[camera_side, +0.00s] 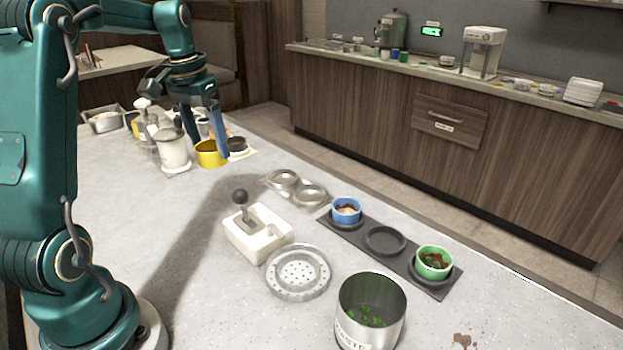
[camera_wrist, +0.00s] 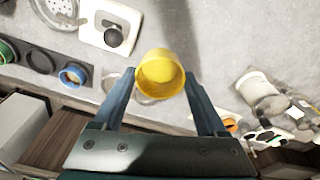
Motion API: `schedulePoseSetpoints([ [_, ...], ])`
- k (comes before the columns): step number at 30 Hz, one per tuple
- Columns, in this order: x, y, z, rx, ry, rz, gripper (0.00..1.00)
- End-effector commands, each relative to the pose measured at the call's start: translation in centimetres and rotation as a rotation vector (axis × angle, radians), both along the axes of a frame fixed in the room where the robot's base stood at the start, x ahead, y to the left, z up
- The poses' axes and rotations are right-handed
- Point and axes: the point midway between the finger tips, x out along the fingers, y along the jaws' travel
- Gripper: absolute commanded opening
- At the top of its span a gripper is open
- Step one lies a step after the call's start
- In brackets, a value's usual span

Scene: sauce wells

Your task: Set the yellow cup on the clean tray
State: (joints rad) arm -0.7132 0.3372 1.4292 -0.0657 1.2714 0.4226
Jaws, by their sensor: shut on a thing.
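My gripper (camera_side: 208,149) is shut on the yellow cup (camera_side: 207,158), with one finger on each side. The cup also shows between the fingers in the wrist view (camera_wrist: 160,90), its inside plain yellow. It appears held above the counter, though its height is hard to judge. A dark three-well tray (camera_side: 446,287) lies at the right of the side view, with a blue cup (camera_side: 346,212) and a green cup (camera_side: 434,264) in its end wells. Its middle well (camera_side: 385,241) is empty. A metal two-well tray (camera_side: 296,187) is empty. I cannot tell which tray is the clean one.
A white box with a black-knobbed lever (camera_side: 258,238), a perforated round plate (camera_side: 297,272) and a steel waste bin (camera_side: 370,300) with green scraps stand on the counter. A white-grey jar (camera_side: 174,150) and other containers crowd the far left. Bare counter lies between them and the lever box.

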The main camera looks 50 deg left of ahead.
Motion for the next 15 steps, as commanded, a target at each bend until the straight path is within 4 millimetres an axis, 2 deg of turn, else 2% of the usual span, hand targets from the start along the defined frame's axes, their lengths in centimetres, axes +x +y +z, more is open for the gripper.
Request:
schedulePoseSetpoints([
  [3, -0.1, -0.1, -2.6, -0.005, 0.007, 0.0, 0.07],
  [15, -0.1, -0.1, -8.6, -0.003, 0.004, 0.0, 0.07],
])
